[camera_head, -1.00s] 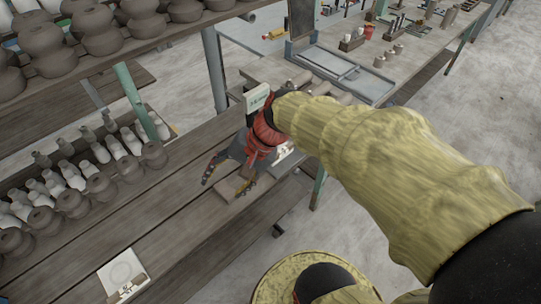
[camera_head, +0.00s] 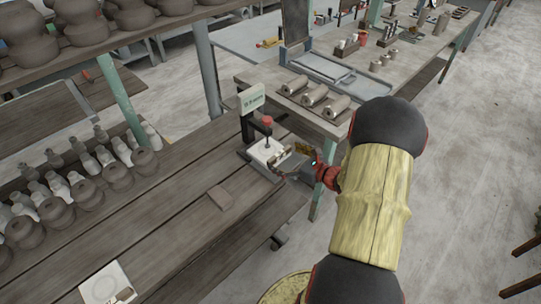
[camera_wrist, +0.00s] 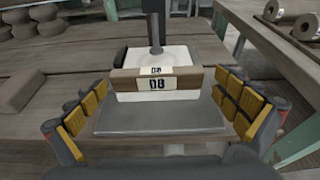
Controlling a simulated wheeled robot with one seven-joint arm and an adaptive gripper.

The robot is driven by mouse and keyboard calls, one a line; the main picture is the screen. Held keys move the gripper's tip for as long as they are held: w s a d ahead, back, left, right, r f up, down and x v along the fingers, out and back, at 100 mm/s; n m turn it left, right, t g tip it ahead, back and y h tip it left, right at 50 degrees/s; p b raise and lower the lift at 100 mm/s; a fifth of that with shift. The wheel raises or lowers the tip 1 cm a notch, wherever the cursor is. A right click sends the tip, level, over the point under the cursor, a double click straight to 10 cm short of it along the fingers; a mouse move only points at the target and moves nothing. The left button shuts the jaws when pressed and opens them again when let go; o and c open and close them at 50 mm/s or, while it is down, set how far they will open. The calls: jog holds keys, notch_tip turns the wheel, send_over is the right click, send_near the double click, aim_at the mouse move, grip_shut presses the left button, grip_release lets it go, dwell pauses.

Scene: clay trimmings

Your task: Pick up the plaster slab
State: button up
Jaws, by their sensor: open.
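A white plaster slab (camera_head: 266,150) lies on a grey plate at the far end of the wooden bench. In the wrist view the white slab (camera_wrist: 162,95) has a brown wooden strip across its near part, with "08" labels. It rests on the grey plate (camera_wrist: 155,122). My gripper (camera_head: 292,163) is at the slab's near right side. The wrist view shows my gripper (camera_wrist: 163,108) open, with one yellow-padded finger on each side of the slab, apart from it. A second white slab (camera_head: 100,288) with a tag lies at the bench's near end.
A dark post (camera_wrist: 156,25) stands behind the slab, with a small sign (camera_head: 252,98) nearby. A brown block (camera_head: 219,198) lies on the bench. Several pots and bottles (camera_head: 85,165) stand at left. Clay cylinders (camera_head: 313,95) lie on the table behind.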

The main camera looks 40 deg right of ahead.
aim_at(273, 154)
jog(key=x, duration=0.1)
jog(key=b+x, duration=0.1)
jog(key=x, duration=0.1)
jog(key=b+x, duration=0.1)
jog(key=shift+w+a+f, duration=0.2)
jog(key=shift+a, duration=0.05)
jog(key=shift+w, duration=0.6)
jog(key=c, duration=0.3)
jog(key=c, duration=0.9)
jog(key=shift+c, duration=1)
jog(key=shift+r, duration=0.15)
